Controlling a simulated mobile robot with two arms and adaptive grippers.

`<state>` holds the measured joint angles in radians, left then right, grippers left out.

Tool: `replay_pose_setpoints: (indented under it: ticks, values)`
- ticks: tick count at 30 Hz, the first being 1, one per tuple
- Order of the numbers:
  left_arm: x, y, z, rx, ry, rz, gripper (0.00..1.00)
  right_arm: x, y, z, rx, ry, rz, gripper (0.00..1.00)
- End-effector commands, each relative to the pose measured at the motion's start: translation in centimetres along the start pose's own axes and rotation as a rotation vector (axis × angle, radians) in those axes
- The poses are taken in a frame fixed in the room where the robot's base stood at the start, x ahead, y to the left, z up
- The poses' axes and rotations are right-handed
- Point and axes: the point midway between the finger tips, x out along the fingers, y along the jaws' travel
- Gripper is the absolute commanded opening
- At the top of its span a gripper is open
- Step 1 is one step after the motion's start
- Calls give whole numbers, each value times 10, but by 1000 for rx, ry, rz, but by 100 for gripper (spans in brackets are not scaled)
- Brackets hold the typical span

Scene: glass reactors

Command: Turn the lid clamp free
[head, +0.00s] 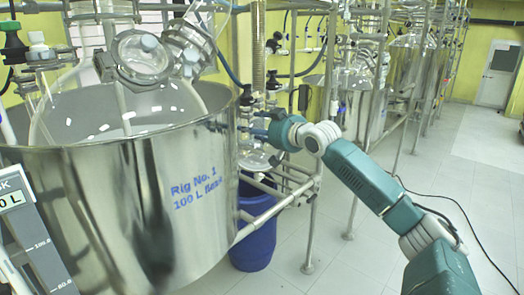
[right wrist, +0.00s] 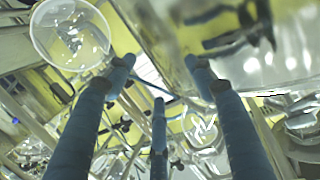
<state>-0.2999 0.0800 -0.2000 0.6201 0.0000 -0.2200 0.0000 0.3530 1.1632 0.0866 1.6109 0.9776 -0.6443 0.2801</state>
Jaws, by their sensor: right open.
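The large steel vessel (head: 150,200), marked "Rig No. 1", fills the left of the head view. A glass reactor with a round flanged port (head: 143,58) rises out of it. Clamp-like metal parts show around the port, but I cannot tell which is the lid clamp. My right gripper (head: 254,122) is at the vessel's right side, beside its rim. In the right wrist view its three fingers (right wrist: 158,78) are spread with nothing between them. Shiny steel, probably the vessel wall, is close on the upper right there. My left gripper is not in view.
A blue bin (head: 254,235) stands under the pipe frame (head: 265,215) right of the vessel. A round glass vessel (right wrist: 70,32) shows at upper left in the wrist view. More reactors (head: 410,70) stand behind. The floor on the right (head: 460,150) is mostly clear, with a black cable.

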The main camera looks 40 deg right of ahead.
Motion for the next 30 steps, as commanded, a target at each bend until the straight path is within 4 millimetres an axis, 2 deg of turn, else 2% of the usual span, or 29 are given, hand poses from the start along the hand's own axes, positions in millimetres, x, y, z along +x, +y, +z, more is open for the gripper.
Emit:
replay_pose_setpoints:
  ticks: [6,13,19,30]
  values:
    - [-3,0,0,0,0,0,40,14,15,39,8,-42,30,54]
    - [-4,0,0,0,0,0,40,22,25,69,11,-71,52,54]
    - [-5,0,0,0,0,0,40,24,28,79,11,-81,59,54]
    - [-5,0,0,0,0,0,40,24,28,80,10,-82,59,54]
